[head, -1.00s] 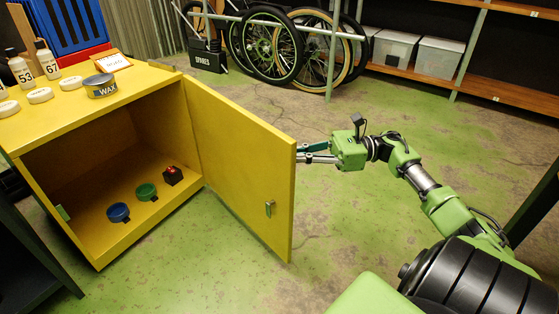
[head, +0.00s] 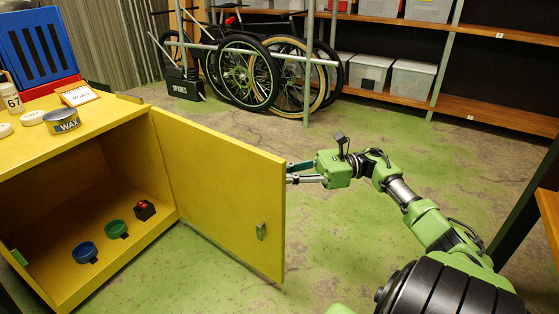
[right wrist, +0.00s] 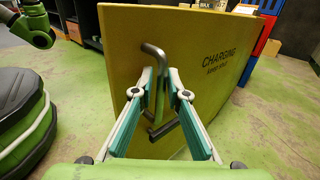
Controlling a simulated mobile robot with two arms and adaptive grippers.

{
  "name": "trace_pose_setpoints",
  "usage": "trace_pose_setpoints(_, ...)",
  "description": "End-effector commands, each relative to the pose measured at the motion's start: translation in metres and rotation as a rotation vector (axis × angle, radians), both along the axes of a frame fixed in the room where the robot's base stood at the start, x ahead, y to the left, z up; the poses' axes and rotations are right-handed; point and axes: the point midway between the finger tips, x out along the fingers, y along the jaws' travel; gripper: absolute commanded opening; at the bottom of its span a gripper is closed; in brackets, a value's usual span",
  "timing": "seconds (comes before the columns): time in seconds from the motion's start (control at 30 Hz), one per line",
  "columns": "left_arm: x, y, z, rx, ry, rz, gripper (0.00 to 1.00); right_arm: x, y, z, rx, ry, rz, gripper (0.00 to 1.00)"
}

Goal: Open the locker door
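The yellow locker (head: 85,148) stands at the left in the head view. Its door (head: 225,190) is swung wide open, with the inner face and a small metal latch plate (head: 261,231) towards me. My right gripper (head: 290,174) is beyond the door's free edge, its fingertips partly hidden by the door. In the right wrist view, the door's outer face (right wrist: 215,95) carries a bent metal handle (right wrist: 154,52). My right gripper's fingers (right wrist: 164,78) stand apart on either side of the handle, with a gap between them. My left gripper is out of view.
Inside the locker are a blue round tin (head: 85,252), a green one (head: 116,229) and a dark block with a red top (head: 144,209). Bicycles (head: 245,75) and shelves (head: 485,108) line the back. The floor between is clear.

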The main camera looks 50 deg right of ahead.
Motion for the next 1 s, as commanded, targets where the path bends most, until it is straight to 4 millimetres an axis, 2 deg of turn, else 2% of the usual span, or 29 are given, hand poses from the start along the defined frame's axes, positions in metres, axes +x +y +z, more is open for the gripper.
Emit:
trace_pose_setpoints(0.23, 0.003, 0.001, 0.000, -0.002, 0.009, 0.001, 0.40, 0.000, -0.001, 0.001, 0.000, -0.003, -0.001, 0.14)
trace_pose_setpoints(0.37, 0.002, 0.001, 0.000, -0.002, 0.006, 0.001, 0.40, -0.006, -0.009, 0.001, 0.000, -0.001, -0.002, 0.14)
trace_pose_setpoints(0.7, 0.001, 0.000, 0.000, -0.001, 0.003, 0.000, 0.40, -0.047, -0.067, 0.001, 0.001, -0.001, -0.006, 0.14)
trace_pose_setpoints(1.0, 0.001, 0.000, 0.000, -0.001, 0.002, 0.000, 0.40, -0.068, -0.094, 0.001, 0.000, -0.001, -0.003, 0.14)
